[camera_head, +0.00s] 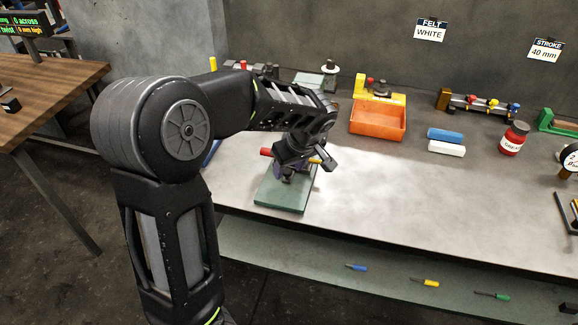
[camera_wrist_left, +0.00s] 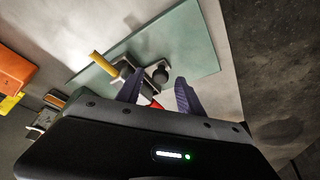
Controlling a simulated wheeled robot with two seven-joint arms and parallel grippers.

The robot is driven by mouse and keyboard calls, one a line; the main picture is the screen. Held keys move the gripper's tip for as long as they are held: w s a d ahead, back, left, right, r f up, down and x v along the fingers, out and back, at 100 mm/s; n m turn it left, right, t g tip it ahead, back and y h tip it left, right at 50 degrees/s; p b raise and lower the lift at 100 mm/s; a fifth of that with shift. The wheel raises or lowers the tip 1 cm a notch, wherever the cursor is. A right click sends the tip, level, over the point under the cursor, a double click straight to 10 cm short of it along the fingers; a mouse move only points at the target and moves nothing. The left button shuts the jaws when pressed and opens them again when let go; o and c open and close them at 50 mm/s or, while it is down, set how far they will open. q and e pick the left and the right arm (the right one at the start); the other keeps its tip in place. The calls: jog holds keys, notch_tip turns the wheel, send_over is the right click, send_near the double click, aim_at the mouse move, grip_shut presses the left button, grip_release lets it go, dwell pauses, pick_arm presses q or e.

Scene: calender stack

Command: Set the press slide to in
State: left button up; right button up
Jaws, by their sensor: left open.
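A flat green plate (camera_head: 283,196) lies near the front edge of the bench, carrying a small fixture mostly hidden by my left gripper in the head view. A red end (camera_head: 266,152) sticks out to its left and a yellow end (camera_head: 315,161) to its right. In the left wrist view, the green plate (camera_wrist_left: 195,50) carries a dark round knob (camera_wrist_left: 161,76), a yellow rod (camera_wrist_left: 104,63) and a partly hidden red part (camera_wrist_left: 155,104). My left gripper (camera_wrist_left: 159,82) is open over the fixture, with the knob showing between its fingers. Contact cannot be told. No position marking is readable.
An orange bin (camera_head: 378,119) stands behind, to the right of the plate. Blue and white blocks (camera_head: 446,141) and a red jar (camera_head: 514,138) stand farther right. Several coloured tools, including a yellow one (camera_head: 425,282), lie on the lower shelf.

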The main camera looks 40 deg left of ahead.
pick_arm(q)
jog(key=shift+a+f, duration=0.1)
jog(key=shift+f, duration=0.15)
grip_shut()
dwell(0.3)
jog(key=shift+w, duration=0.1)
dwell(0.8)
